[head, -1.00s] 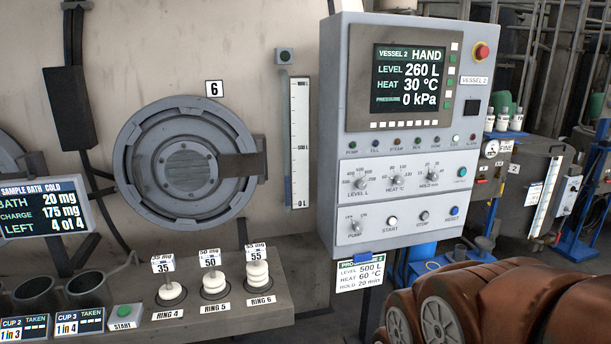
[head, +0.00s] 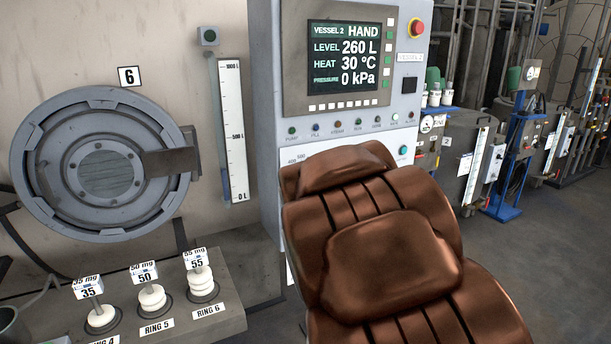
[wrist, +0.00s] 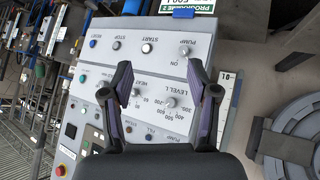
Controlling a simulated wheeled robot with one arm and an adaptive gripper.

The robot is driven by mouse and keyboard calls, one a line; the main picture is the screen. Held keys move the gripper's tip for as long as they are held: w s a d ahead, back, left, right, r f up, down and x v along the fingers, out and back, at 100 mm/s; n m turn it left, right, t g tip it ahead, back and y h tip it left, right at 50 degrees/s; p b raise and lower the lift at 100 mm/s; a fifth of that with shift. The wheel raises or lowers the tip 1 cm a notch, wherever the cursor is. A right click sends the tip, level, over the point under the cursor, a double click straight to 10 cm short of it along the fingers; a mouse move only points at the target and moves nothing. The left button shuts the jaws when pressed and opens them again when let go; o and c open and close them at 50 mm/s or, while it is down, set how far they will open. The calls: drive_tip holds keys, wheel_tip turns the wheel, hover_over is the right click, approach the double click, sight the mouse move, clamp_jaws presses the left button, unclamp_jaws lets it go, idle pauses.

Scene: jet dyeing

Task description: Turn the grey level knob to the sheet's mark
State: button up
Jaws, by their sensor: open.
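The grey level knob (wrist: 170,102) shows in the wrist view, upside down, on the pale control panel (wrist: 150,72). It lies between the open fingers of my gripper (wrist: 159,68), nearer the right finger; I see no contact. The heat knob (wrist: 136,92) is close by the left finger. In the head view my brown arm hides the knobs; only a bit of the level scale (head: 297,157) shows. The display (head: 346,61) reads level 260 L, heat 30 °C, pressure 0 kPa. The programme sheet (wrist: 187,6) is cut off at the wrist view's top edge.
The pump knob (wrist: 183,57) and the start button (wrist: 147,48) lie above the level knob in the wrist view. A round vessel door (head: 103,165) and a bench with ringed pegs (head: 225,305) are left of the panel. A red button (head: 416,27) is at its top right.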

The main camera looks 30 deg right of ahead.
drive_tip(key=w+d+r+n+t+h, duration=0.1)
drive_tip(key=w+d+r+t, duration=0.3)
drive_tip(key=w+d, duration=0.65)
drive_tip(key=w+f+n+t+y+p, duration=0.1)
drive_tip(key=w+n+t+y, duration=0.3)
drive_tip(key=w, duration=1.3)
drive_tip(key=shift+w+a+f+n+t+y+p, duration=0.3)
drive_tip(key=shift+t+y+p, duration=0.3)
drive_tip(key=shift+t, duration=0.9)
clamp_jaws()
